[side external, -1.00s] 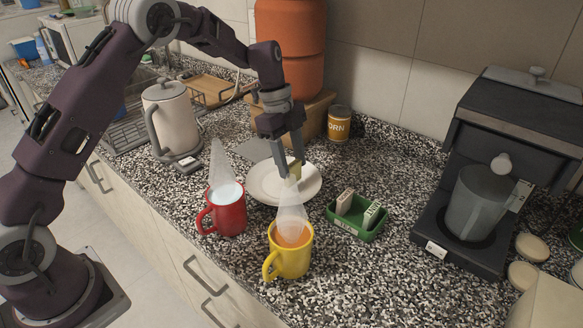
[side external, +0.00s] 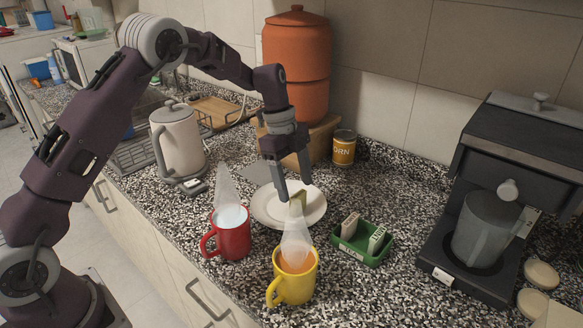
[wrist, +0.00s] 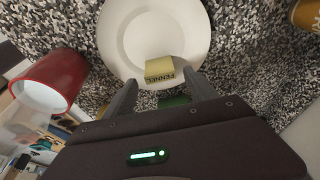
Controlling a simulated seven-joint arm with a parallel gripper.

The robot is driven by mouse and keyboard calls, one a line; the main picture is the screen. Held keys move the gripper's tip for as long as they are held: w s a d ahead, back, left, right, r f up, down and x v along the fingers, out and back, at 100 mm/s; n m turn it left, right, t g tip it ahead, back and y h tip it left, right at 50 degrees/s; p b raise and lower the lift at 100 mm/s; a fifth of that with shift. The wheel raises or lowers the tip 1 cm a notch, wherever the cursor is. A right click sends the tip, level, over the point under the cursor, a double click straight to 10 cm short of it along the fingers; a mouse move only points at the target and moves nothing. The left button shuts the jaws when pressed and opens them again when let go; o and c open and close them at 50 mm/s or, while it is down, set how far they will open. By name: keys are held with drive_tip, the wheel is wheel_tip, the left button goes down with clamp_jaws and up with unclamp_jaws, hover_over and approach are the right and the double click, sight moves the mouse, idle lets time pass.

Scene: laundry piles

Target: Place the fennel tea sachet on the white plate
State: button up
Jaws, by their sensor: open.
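The fennel tea sachet (wrist: 160,68) is a small pale yellow packet lettered "FENNEL". In the wrist view it overlaps the near rim of the white plate (wrist: 125,35), just beyond my fingertips. In the side view the sachet (side external: 298,199) shows at my fingertips, over the near part of the plate (side external: 265,208). My gripper (side external: 295,194) points down with its fingers apart on either side of the sachet; the fingers also show in the wrist view (wrist: 163,92). Vapor hides the sachet's lower part, so I cannot tell whether it rests on the plate.
A steaming red mug (side external: 232,240) and yellow mug (side external: 293,285) stand in front of the plate. A green tray (side external: 362,250) with two packets is at right. A kettle (side external: 178,140), tin (side external: 344,148), orange dispenser (side external: 296,60) and coffee machine (side external: 510,190) stand around.

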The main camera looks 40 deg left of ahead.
drive_tip(key=s+a+r+n+t, duration=0.1)
drive_tip(key=s+r+n, duration=0.15)
drive_tip(key=r, duration=0.55)
drive_tip(key=s+a+r+n, duration=0.1)
drive_tip(key=s+r, duration=0.2)
drive_tip(key=r, duration=0.5)
drive_tip(key=s+d+r+n+t+y, duration=0.15)
drive_tip(key=s+r+n, duration=0.4)
drive_tip(key=s, duration=0.55)
drive_tip(key=s+f+n+t, duration=0.1)
drive_tip(key=s+n, duration=0.3)
drive_tip(key=s, duration=0.5)
drive_tip(key=s+f+n+t+y, duration=0.1)
drive_tip(key=s+f+n, duration=0.3)
drive_tip(key=s, duration=0.5)
drive_tip(key=shift+n+t, duration=0.5)
drive_tip(key=shift+t, duration=0.05)
